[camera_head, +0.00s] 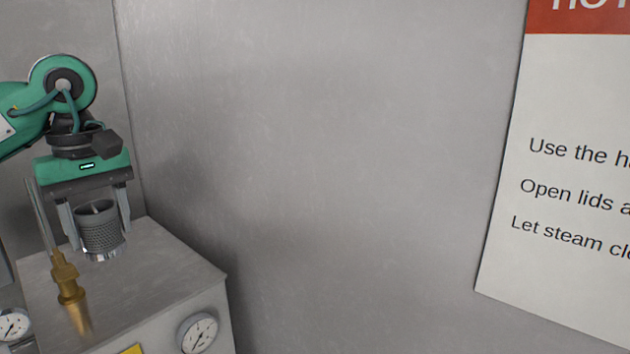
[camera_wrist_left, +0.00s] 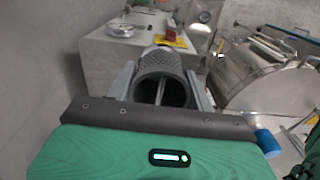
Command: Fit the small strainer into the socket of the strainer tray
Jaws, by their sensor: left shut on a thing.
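The small strainer (camera_head: 101,232) is a dark grey perforated cup with a shiny lower rim. My left gripper (camera_head: 99,238) is shut on it, with one finger on each side, and holds it upright above the top of a metal cabinet. In the left wrist view the strainer (camera_wrist_left: 164,62) sits between the fingers, its round open mouth facing the camera and a thin bar inside. I cannot tell whether its lower end touches anything. I cannot make out the strainer tray or its socket in either view. My right gripper is not in view.
The metal cabinet (camera_head: 182,272) has a gauge (camera_head: 197,333) on its front. A brass fitting (camera_head: 69,284) stands in front of the strainer. A steel drum (camera_wrist_left: 262,78) lies right in the left wrist view. A wall sign (camera_head: 570,190) hangs at right; the wall between is bare.

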